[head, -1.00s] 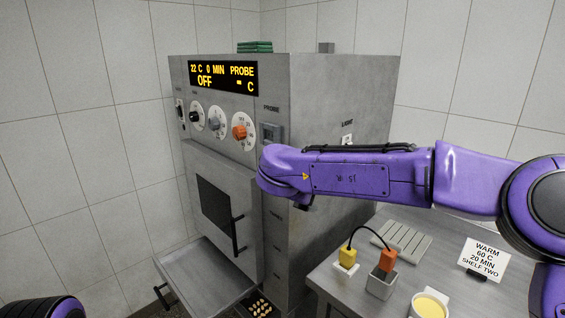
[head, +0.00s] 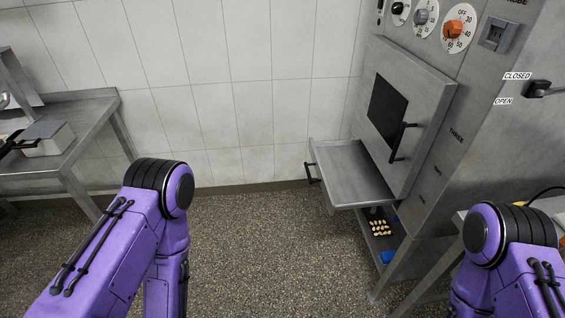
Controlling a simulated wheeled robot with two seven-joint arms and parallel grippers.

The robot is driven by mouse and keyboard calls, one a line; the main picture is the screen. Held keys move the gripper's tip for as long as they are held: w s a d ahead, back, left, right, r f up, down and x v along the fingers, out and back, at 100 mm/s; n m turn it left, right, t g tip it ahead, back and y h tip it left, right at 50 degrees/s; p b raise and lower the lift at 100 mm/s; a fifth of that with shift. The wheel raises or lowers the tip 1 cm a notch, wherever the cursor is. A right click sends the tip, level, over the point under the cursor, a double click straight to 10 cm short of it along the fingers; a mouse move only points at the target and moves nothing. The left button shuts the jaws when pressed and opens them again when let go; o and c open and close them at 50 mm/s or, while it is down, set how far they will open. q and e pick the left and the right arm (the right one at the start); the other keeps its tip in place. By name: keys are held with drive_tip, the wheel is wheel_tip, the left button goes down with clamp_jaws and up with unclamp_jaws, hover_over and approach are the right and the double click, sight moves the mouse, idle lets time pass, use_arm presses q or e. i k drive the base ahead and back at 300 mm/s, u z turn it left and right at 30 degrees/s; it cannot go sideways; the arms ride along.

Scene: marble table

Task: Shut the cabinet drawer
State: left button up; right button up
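The cabinet drawer (head: 348,172) is a flat grey metal tray pulled out to the left from under the cabinet door. Its black handle (head: 312,173) is at its outer left end. The grey metal cabinet (head: 440,150) stands at the right, its door (head: 408,110) with a dark window and a black handle (head: 401,142). My purple left arm comes up from the lower left and my purple right arm from the lower right, both apart from the drawer. Neither gripper shows; both are below or outside the picture.
A tray of small yellowish pieces (head: 380,229) sits on a low shelf beneath the drawer. A metal table (head: 75,140) stands at the far left. Speckled floor (head: 265,240) is clear between table and cabinet. A table edge (head: 460,222) shows at the right.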

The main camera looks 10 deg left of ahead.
sight(348, 178)
drive_tip(key=u, duration=0.6)
drive_tip(key=i, duration=1.4)
drive_tip(key=z, duration=0.6)
